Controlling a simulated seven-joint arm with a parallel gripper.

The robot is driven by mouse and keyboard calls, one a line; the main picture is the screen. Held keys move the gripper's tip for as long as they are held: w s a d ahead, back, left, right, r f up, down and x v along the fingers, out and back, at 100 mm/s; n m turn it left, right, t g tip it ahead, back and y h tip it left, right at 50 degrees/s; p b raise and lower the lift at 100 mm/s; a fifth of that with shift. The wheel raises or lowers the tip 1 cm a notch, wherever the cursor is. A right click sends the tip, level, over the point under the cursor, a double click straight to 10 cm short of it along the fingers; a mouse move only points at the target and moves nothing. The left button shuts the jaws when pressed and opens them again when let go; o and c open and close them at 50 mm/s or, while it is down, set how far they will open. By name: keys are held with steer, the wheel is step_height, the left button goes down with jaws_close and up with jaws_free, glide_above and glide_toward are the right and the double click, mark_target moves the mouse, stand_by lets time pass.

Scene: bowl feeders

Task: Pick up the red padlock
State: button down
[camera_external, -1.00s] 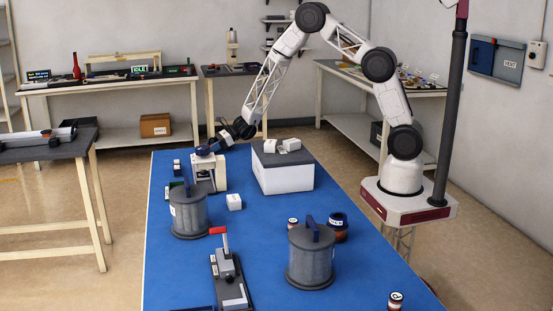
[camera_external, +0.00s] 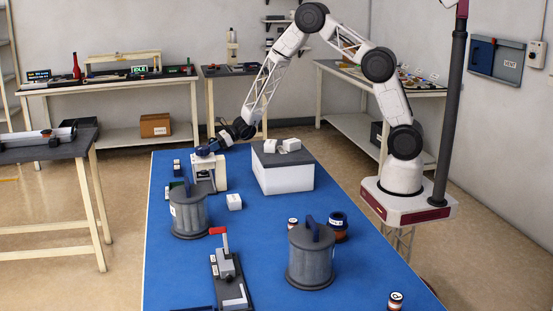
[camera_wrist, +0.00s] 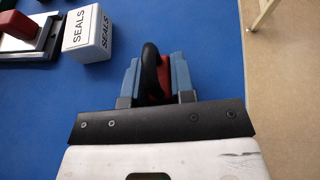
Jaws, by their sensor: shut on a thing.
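The red padlock (camera_wrist: 163,91) with its dark curved shackle (camera_wrist: 150,62) shows in the wrist view between the blue fingers of my gripper (camera_wrist: 159,77). My gripper is shut on it; the fingers hide part of the padlock's body. In the external view my gripper (camera_external: 207,148) is at the far left part of the blue table, over or beside a white box-like unit (camera_external: 213,172). The padlock cannot be made out in that view.
A white SEALS box (camera_wrist: 88,32) stands to the left of my gripper in the wrist view. On the blue table (camera_external: 265,225) are two grey lidded canisters (camera_external: 189,212) (camera_external: 310,262), a red-handled clamp (camera_external: 226,268) and a large white block with a dark top (camera_external: 285,178).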

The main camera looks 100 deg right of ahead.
steer(key=shift+r, duration=0.25)
steer(key=shift+r, duration=1.45)
steer(key=shift+s+a+r, duration=0.1)
steer(key=shift+s+a, duration=0.05)
steer(key=shift+s, duration=0.15)
steer(key=s+a, duration=0.2)
steer(key=s, duration=0.2)
steer(key=s+a+r, duration=0.1)
steer(key=s+a, duration=0.1)
steer(key=s, duration=0.3)
steer(key=s+a, duration=0.3)
steer(key=s, duration=0.1)
steer(key=shift+s+r, duration=0.2)
steer(key=shift+s, duration=0.15)
